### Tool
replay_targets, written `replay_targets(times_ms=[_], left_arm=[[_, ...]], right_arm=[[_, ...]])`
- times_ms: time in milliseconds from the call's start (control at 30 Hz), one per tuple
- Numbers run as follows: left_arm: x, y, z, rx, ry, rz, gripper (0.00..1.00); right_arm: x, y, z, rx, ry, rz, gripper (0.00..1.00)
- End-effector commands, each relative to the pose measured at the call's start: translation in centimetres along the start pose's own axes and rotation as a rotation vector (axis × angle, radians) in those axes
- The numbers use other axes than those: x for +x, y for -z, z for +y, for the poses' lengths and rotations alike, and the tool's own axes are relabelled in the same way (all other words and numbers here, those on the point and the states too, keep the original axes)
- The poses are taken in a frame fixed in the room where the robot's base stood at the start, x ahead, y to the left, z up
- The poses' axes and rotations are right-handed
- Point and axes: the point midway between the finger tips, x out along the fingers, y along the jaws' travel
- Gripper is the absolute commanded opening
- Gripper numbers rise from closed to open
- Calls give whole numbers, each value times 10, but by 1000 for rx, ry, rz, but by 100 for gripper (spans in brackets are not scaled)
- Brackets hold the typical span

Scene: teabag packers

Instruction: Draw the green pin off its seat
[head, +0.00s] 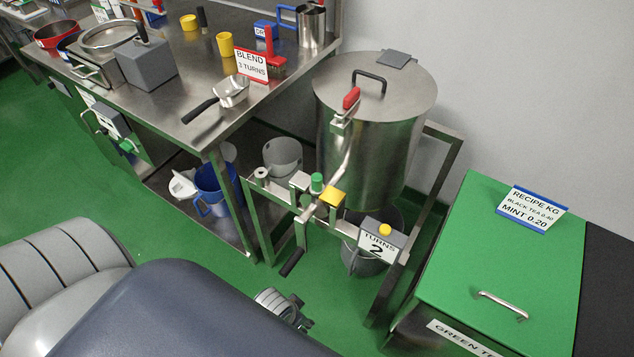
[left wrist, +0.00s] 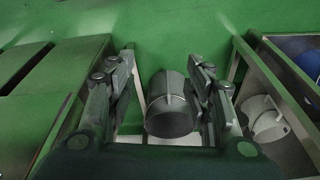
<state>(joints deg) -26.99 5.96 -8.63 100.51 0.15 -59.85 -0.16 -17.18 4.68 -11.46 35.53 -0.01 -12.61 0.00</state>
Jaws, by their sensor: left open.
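The green pin (head: 316,183) stands upright on the metal crank frame in front of the steel drum (head: 365,140) in the head view. A yellow block (head: 332,197) sits just right of it. A crank handle with a black grip (head: 292,263) hangs below. My left gripper (head: 285,305) shows partly in the head view, low and in front of the frame, apart from the pin. In the left wrist view its fingers (left wrist: 162,65) are spread and hold nothing. I cannot make out the pin there. My right gripper is not in view.
A "TURNS 2" counter (head: 382,238) stands on the frame's right. A green-topped cabinet (head: 470,250) is at right. A steel table (head: 190,105) with tools is at left. Green floor (head: 205,245) lies open in front.

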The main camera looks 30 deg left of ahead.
Motion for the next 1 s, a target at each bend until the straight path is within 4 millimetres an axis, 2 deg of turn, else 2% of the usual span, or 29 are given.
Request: replay_targets(times_ms=[33, 100, 333, 367, 400, 600, 733, 867, 1000], left_arm=[[-18, 10, 0, 0, -1, 17, 48], [-41, 23, 0, 0, -5, 38, 48], [-111, 64, 7, 21, -45, 168, 48], [-121, 74, 10, 31, -57, 207, 48], [-135, 91, 15, 47, -83, 285, 48], [-157, 144, 28, 75, -140, 553, 48], [-166, 174, 26, 63, -143, 723, 48], [-176, 199, 14, 18, -109, 900, 48], [-184, 214, -13, -60, -22, 1071, 48]], right_arm=[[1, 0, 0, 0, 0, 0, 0], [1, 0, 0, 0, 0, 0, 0], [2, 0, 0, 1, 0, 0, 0], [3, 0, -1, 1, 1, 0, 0], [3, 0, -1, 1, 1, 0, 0], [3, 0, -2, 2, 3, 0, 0], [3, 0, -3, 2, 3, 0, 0], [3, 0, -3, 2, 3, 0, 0], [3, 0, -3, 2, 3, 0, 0]])
